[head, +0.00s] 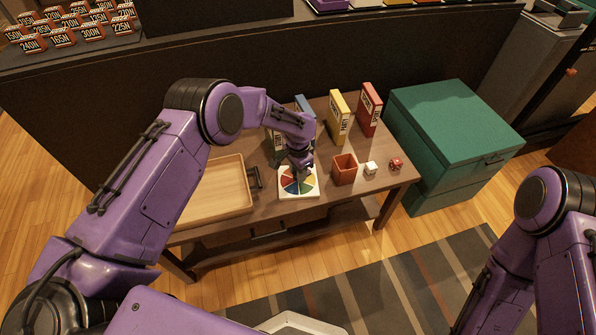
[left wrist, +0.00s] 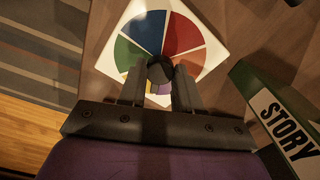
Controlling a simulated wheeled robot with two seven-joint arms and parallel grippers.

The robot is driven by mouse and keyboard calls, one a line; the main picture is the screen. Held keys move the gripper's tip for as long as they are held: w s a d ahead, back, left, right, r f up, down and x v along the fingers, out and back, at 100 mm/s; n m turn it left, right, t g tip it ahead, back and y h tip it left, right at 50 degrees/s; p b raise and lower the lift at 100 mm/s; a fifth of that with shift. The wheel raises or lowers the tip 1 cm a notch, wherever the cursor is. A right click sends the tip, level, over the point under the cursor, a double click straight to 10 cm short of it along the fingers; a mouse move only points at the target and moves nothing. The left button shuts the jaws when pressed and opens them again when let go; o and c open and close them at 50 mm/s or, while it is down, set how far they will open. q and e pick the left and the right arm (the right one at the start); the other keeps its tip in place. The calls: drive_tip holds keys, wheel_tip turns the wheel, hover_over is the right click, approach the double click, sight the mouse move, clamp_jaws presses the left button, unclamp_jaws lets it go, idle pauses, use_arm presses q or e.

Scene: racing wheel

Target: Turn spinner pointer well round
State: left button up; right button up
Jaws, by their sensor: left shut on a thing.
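The spinner is a white square board (head: 299,193) with a wheel of coloured wedges, lying near the front edge of the wooden table. It also shows in the left wrist view (left wrist: 214,55), with blue, red, green and orange wedges. My left gripper (head: 300,170) is over the middle of the board. In the left wrist view its two fingers (left wrist: 160,88) are shut on a dark round knob (left wrist: 160,70) at the wheel's centre. The pointer itself is hard to make out under the fingers. My right gripper is out of view; only part of the right arm shows.
A wooden tray (head: 238,170) lies left of the board. An orange-brown open box (head: 344,170), a white die (head: 371,168) and a red die (head: 396,163) are to the right. Upright yellow (head: 341,118) and red (head: 369,108) boxes stand behind. A green box (left wrist: 275,115) marked STORY is close to the gripper.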

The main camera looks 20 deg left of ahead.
use_arm(q)
drive_tip(key=shift+m, duration=1.2)
drive_tip(key=o, duration=1.1)
drive_tip(key=shift+c, duration=0.2)
wheel_tip(320, 180, up, 11)
drive_tip(key=p, duration=0.1)
drive_tip(key=shift+f, duration=0.15)
